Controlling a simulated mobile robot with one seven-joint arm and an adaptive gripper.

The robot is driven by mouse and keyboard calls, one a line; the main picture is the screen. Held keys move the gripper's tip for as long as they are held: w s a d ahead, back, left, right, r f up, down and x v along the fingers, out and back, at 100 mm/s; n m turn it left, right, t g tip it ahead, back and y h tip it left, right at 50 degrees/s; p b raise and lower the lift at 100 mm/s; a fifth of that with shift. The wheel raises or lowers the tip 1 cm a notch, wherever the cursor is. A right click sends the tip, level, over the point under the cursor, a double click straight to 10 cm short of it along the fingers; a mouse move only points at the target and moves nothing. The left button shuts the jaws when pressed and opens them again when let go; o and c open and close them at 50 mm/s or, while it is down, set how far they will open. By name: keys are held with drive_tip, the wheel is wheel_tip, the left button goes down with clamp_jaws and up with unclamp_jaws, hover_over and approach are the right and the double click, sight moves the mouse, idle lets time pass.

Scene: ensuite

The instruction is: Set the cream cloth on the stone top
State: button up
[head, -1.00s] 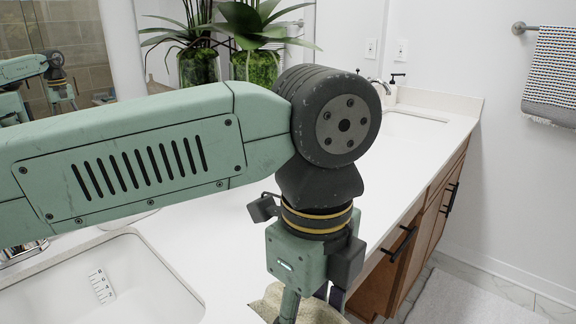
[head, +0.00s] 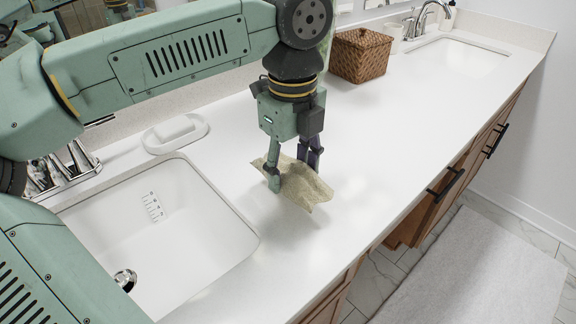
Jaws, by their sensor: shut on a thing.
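The cream cloth (head: 303,189) is crumpled and hangs in my gripper (head: 290,178) over the white stone top (head: 375,125), to the right of the near sink. My gripper points down and is shut on the cloth, with its fingers on either side of a bunched part. The cloth's lower edge is at or just above the stone; I cannot tell whether it touches. Part of the cloth is hidden behind the near finger.
The near sink basin (head: 150,235) lies left of the cloth, with a white soap dish (head: 175,133) behind it. A woven basket (head: 360,55) stands farther back, before the far sink (head: 460,56). The stone between basket and cloth is clear. An open drawer or door juts out below the front edge.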

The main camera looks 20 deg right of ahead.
sight(287, 173)
drive_tip(key=shift+w, duration=0.7)
drive_tip(key=f, duration=0.1)
drive_tip(key=f+p, duration=0.1)
drive_tip(key=f, duration=0.1)
drive_tip(key=shift+w, duration=0.4)
drive_tip(key=shift+f, duration=0.35)
drive_tip(key=shift+f, duration=0.3)
drive_tip(key=o, duration=1.1)
drive_tip(key=shift+r, duration=0.1)
wheel_tip(287, 173, up, 12)
drive_tip(key=shift+r+b, duration=0.2)
drive_tip(key=shift+b, duration=0.15)
